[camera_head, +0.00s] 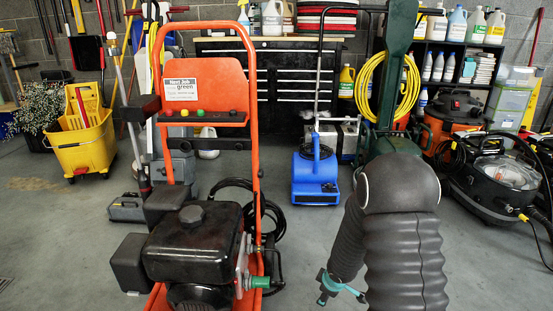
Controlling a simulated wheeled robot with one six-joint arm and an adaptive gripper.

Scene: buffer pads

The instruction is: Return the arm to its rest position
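My arm, in a dark grey ribbed sleeve (403,250), rises at the lower right of the head view and bends over at a rounded elbow. Its far section hangs down on the left side of that bend. At the lower end is a small teal and grey part, which appears to be my gripper (340,287). It hangs in front of the grey floor, clear of the orange machine to its left. The fingers are too small to tell open from shut. I see nothing clearly held.
An orange-framed engine machine (205,235) stands close at left. A yellow mop bucket (85,145) is far left. Red and white pads (327,20) are stacked at the back. Some floor between is clear.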

